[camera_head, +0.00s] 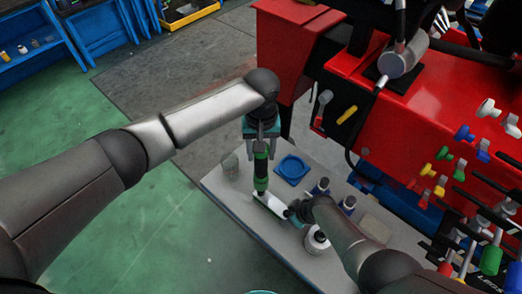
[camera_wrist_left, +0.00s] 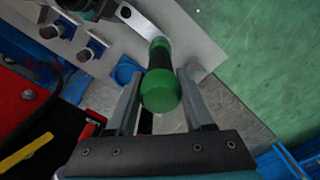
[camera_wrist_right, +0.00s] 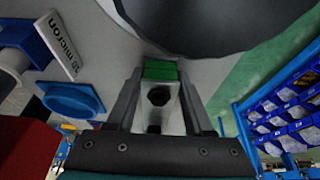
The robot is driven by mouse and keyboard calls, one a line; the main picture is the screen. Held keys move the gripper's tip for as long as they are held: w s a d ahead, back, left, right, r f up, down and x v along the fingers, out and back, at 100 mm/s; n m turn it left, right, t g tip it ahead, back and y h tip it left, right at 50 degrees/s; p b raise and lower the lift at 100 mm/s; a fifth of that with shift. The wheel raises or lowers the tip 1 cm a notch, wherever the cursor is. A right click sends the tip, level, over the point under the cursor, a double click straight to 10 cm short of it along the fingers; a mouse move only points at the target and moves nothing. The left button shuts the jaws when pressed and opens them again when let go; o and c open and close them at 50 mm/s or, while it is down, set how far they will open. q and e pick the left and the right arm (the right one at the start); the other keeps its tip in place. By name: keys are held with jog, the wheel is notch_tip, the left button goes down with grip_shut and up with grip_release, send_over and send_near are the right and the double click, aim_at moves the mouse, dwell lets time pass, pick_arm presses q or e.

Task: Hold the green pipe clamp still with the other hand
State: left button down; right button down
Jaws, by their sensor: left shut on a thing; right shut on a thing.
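The green pipe clamp (camera_head: 261,174) stands out over the grey table (camera_head: 235,205), with a green and black grip and a flat silver end. My left gripper (camera_head: 262,150) is shut on the green grip from its far end. The left wrist view shows the green end (camera_wrist_left: 160,92) between the fingers (camera_wrist_left: 160,85). My right gripper (camera_head: 285,211) is at the silver end. In the right wrist view the silver end with its dark hole (camera_wrist_right: 172,118) lies between the fingers (camera_wrist_right: 160,85), and the green part shows beyond. Whether the clamp touches the table cannot be told.
A blue dish (camera_head: 293,169) and a clear cup (camera_head: 230,166) are on the table near the clamp. A red machine with coloured levers (camera_head: 440,110) fills the right. Green floor lies left.

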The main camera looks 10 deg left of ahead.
dwell(0.4)
pick_arm(q)
jog(key=shift+r, duration=2.7)
pick_arm(e)
jog(key=shift+c, duration=1)
grip_release()
jog(key=shift+r, duration=0.15)
jog(key=v, duration=1.1)
jog(key=shift+d+r, duration=0.15)
jog(key=shift+r, duration=0.15)
jog(key=shift+s, duration=0.1)
jog(key=shift+s, duration=0.1)
